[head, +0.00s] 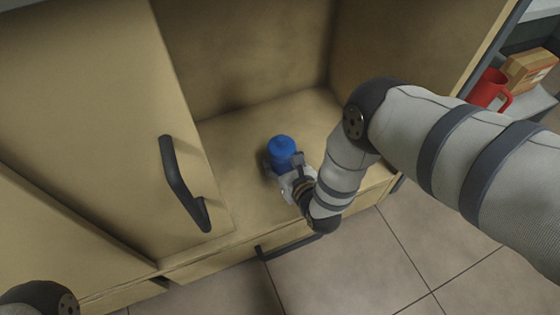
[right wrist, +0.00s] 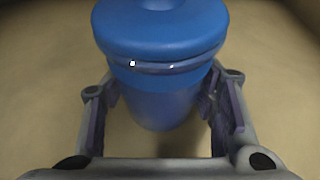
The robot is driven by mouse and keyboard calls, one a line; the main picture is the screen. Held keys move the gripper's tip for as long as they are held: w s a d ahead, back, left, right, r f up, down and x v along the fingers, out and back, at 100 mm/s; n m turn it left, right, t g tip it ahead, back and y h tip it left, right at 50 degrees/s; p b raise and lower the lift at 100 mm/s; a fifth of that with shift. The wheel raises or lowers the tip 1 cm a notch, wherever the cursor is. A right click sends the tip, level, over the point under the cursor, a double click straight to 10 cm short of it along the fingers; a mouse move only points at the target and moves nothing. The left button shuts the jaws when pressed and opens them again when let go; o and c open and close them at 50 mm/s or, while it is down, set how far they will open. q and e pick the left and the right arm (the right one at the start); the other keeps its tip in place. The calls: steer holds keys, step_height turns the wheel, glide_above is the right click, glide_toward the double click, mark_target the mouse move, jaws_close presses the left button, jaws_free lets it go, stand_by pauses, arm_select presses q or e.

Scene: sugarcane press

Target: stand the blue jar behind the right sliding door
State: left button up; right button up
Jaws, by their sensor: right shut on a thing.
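The blue jar (head: 281,148) is upright with its lid on top, inside the open right part of the wooden cabinet (head: 240,120), at or just above its floor. My right gripper (head: 288,168) reaches in from the front and is shut on the jar. In the right wrist view the jar (right wrist: 160,60) is between the two fingers of the gripper (right wrist: 168,112); its base is partly hidden. A sliding door (head: 95,110) with a dark handle (head: 184,185) covers the left part of the cabinet. My left gripper is out of view.
Bare cabinet floor (head: 235,145) lies around the jar. A drawer handle (head: 290,247) juts out below the opening. A red mug (head: 488,90) and a brown box (head: 530,70) stand on a shelf at the right. Tiled floor (head: 350,265) lies in front.

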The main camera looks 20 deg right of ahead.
steer(key=o, duration=1.4)
steer(key=shift+r, duration=0.1)
steer(key=p+v, duration=0.5)
steer(key=v, duration=0.6)
steer(key=shift+s+d+r, duration=0.1)
steer(key=shift+s+r, duration=0.2)
steer(key=shift+r, duration=0.05)
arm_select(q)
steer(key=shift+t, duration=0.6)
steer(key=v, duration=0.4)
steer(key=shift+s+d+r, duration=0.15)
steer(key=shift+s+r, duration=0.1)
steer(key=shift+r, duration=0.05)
arm_select(e)
steer(key=shift+s, duration=0.15)
